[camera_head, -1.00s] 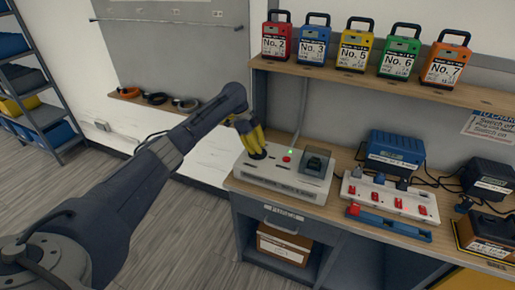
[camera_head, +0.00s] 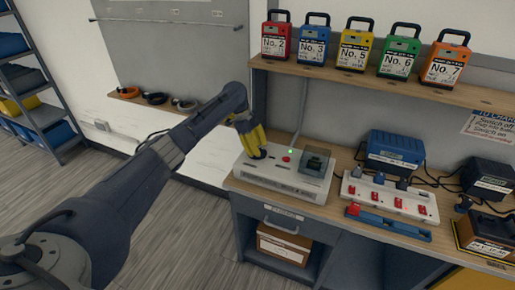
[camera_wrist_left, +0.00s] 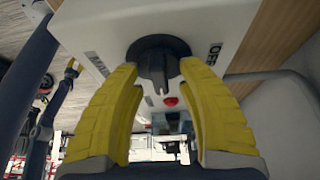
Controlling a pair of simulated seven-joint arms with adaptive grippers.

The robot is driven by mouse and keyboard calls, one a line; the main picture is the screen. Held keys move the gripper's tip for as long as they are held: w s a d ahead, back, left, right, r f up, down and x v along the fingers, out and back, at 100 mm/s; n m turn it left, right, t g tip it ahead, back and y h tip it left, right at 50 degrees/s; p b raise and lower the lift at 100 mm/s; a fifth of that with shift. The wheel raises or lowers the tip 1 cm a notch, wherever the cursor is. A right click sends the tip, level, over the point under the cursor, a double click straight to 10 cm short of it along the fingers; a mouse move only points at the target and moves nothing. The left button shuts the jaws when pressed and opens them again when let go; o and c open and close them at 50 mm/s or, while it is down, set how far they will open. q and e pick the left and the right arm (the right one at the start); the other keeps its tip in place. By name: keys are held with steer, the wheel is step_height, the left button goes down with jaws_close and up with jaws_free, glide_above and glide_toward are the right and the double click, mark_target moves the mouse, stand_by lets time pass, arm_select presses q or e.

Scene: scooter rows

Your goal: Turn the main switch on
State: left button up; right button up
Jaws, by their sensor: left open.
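The main switch is a black rotary knob (camera_wrist_left: 158,58) on the top of a white box (camera_head: 283,182). In the wrist view the letters "OFF" show to the right of the knob. My left gripper (camera_head: 257,152) points down at the left end of the box, and its yellow fingers mostly hide the knob in the head view. In the wrist view the left gripper (camera_wrist_left: 160,72) is open, with one finger on each side of the knob; I cannot tell whether they touch it.
On the box are a green light (camera_head: 291,151), a red button (camera_head: 286,159) and a dark covered part (camera_head: 315,163). A white power strip (camera_head: 390,197) with red switches lies to the right. Numbered battery packs (camera_head: 314,40) stand on the shelf above.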

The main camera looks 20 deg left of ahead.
arm_select(q)
steer(key=v, duration=1.2)
stand_by(0.4)
